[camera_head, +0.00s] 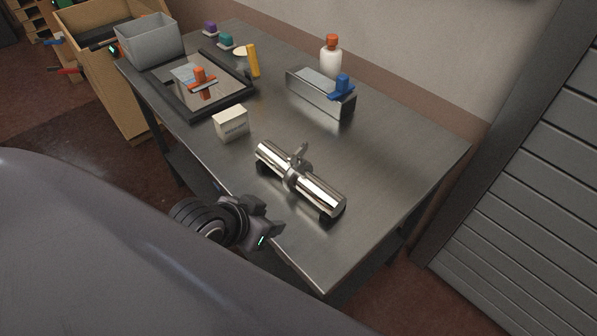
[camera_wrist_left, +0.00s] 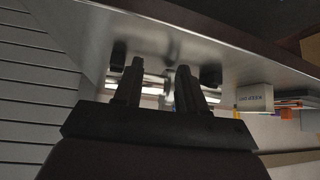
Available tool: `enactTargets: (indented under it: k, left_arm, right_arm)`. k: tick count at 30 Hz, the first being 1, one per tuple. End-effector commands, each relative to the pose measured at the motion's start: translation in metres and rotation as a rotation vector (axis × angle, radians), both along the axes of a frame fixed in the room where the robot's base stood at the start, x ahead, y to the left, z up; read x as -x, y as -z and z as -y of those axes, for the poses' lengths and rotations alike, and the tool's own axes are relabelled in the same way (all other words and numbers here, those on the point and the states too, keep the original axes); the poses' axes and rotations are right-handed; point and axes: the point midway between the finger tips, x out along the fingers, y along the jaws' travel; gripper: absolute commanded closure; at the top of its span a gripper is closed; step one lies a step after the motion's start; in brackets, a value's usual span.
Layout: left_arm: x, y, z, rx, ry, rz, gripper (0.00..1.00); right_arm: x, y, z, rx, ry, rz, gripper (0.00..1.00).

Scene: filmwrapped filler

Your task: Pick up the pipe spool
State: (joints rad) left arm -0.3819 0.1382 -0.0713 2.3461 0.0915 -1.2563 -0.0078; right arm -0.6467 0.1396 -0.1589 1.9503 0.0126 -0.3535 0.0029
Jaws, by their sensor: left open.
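The pipe spool (camera_head: 298,179) is a shiny metal pipe with a small stub at its middle, lying on dark supports on the steel table (camera_head: 400,150) near the front edge. My left gripper (camera_head: 275,217) is open and empty at the table's front edge, just in front of the spool and apart from it. In the left wrist view, the open fingers of the left gripper (camera_wrist_left: 158,82) point toward the spool (camera_wrist_left: 152,86), which shows between and beyond them, partly hidden. My right gripper is not in view.
A white box (camera_head: 231,123) stands left of the spool. Behind are a black-framed tray (camera_head: 180,107) with an orange-handled tool (camera_head: 203,80), a metal block (camera_head: 318,92) with a blue clamp (camera_head: 342,87), a white bottle (camera_head: 330,57) and a grey bin (camera_head: 149,40). The table's right side is clear.

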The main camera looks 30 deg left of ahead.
Motion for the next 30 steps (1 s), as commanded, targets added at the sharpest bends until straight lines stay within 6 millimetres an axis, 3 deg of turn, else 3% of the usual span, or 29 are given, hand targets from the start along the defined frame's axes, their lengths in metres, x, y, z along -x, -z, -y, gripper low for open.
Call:
enactTargets:
  k: [1, 6, 12, 30]
  left_arm:
    - [-0.02, -0.013, -0.003, 0.009, -0.003, 0.064, 0.59]
    - [-0.071, -0.053, -0.009, 0.049, -0.01, 0.25, 0.59]
    - [-0.098, -0.079, -0.013, 0.073, -0.014, 0.359, 0.59]
    - [-0.147, -0.055, -0.008, 0.078, -0.016, 0.369, 0.59]
  right_arm:
    - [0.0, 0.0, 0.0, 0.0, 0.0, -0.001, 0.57]
    - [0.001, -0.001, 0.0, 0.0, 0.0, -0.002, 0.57]
    - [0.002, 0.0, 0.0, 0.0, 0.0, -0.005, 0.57]
    - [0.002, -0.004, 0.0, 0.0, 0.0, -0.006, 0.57]
